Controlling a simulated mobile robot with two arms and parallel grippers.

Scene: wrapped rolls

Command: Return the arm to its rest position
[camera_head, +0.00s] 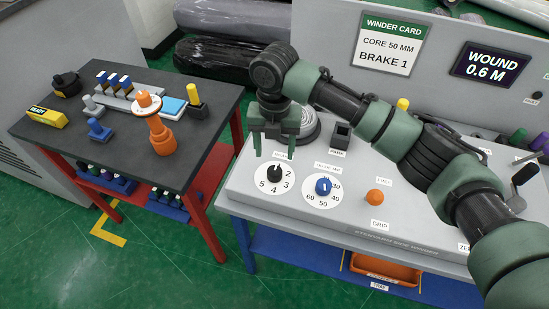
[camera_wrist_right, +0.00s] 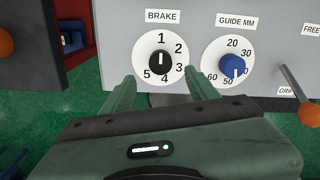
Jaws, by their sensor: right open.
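My right arm reaches in from the right in the head view, over the grey machine panel (camera_head: 240,190). My right gripper (camera_head: 274,150) points down above the black brake knob (camera_head: 274,173). Its fingers are apart with nothing between them. In the right wrist view the gripper (camera_wrist_right: 158,88) shows two green fingers spread below the brake dial (camera_wrist_right: 146,48), whose black knob points up at 1. The blue guide knob (camera_wrist_right: 232,66) stands beside it, and it also shows in the head view (camera_head: 323,186). My left gripper is not in view.
The orange grip knob (camera_head: 375,196) and a dark park block (camera_head: 341,134) rise from the panel. A dark table (camera_head: 110,160) at left holds an orange tool (camera_head: 158,125) and several small parts. A winder card (camera_head: 389,43) hangs behind. Green floor (camera_head: 140,270) lies open in front.

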